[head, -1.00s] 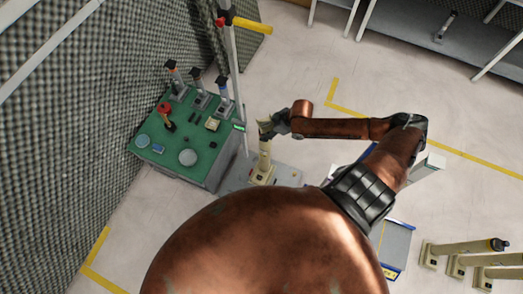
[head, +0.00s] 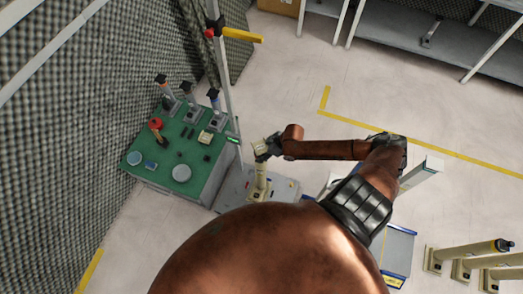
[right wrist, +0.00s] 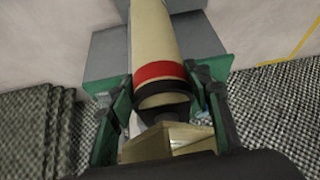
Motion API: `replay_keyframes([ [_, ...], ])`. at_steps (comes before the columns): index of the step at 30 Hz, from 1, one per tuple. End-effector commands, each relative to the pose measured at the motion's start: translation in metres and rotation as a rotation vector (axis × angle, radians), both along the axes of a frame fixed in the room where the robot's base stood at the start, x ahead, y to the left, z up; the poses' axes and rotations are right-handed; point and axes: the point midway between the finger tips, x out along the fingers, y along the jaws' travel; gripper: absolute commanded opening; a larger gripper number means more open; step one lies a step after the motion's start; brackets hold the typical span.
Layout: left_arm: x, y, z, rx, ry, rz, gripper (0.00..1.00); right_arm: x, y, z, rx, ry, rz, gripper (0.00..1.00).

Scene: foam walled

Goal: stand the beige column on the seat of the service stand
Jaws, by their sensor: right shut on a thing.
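The beige column (head: 261,181) stands close to upright in the head view, over a grey plate (head: 232,190) beside the green-topped console. That plate looks like the service stand's seat. My right gripper (head: 265,150) is shut on the column's upper end. In the right wrist view the column (right wrist: 153,35) runs away between the fingers (right wrist: 165,105), with a red band and a black ring near the grip. Grey surface shows behind its far end. I cannot tell whether its foot touches the plate. My left gripper is not in view.
The green-topped console (head: 188,155) carries several levers and buttons. A pole with a yellow arm (head: 243,35) rises beside it. Several beige columns (head: 470,250) are at the lower right. Foam walls (head: 60,140) line the left. Shelving is at the back; floor between is clear.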

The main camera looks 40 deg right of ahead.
Motion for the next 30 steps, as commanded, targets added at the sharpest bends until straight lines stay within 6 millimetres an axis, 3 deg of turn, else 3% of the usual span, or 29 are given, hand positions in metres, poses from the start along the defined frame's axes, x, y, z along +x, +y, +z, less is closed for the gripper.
replay_keyframes([
  [10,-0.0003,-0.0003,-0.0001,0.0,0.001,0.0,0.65,0.0054,0.0015,0.0028,0.002,-0.013,0.001,0.0],
  [11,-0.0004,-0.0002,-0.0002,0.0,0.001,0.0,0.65,0.002,0.0004,-0.0005,0.0,-0.006,0.001,0.46],
  [18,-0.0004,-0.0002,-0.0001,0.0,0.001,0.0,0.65,0.0018,0.0007,-0.0004,0.0,-0.005,0.001,0.63],
  [30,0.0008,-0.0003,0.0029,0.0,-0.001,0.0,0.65,-0.0019,-0.0023,0.0075,-0.001,-0.003,0.001,0.63],
])
